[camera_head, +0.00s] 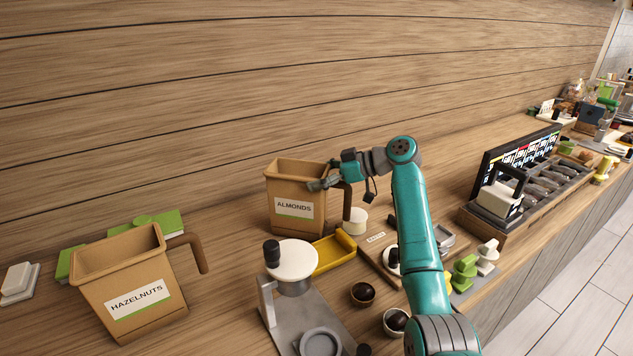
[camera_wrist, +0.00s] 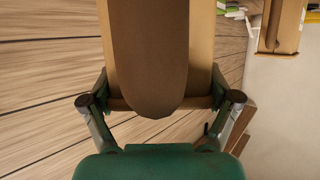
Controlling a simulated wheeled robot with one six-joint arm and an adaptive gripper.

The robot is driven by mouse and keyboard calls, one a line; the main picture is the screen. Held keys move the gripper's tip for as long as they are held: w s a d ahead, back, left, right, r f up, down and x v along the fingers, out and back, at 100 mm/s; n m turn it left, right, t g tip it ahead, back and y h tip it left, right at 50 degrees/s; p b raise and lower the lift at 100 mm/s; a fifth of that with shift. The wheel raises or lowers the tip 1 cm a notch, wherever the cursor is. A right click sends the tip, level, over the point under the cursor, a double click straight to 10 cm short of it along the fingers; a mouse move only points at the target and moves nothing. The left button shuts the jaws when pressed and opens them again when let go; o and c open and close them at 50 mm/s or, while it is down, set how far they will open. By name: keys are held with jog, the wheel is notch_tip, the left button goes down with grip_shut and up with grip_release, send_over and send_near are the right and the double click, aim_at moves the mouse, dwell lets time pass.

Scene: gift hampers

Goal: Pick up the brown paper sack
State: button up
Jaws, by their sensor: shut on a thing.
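No plain paper sack can be made out apart from two brown, open-topped containers with handles. One, labelled ALMONDS (camera_head: 290,222), stands upright at the middle of the counter, with its darker brown handle (camera_head: 347,203) on the right. My gripper (camera_head: 322,184) is at its upper right side, by the handle. In the wrist view, the rounded brown handle (camera_wrist: 150,60) hangs between my fingers, with the tan container wall (camera_wrist: 200,60) behind it. My fingers are shut on this container; the exact contact is partly hidden. The other container, labelled HAZELNUTS (camera_head: 125,285), stands at the front left.
A scale with a white top (camera_head: 292,258), a yellow tray (camera_head: 334,252) and small bowls (camera_head: 362,294) stand close in front. A white cup (camera_head: 356,220) is right of the ALMONDS container. Green boxes (camera_head: 160,224) lie behind HAZELNUTS. A divided rack (camera_head: 545,185) stands at right.

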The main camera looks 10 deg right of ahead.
notch_tip(320, 180, up, 9)
jog(key=shift+r, duration=0.15)
dwell(0.7)
jog(key=shift+r, duration=0.1)
dwell(0.9)
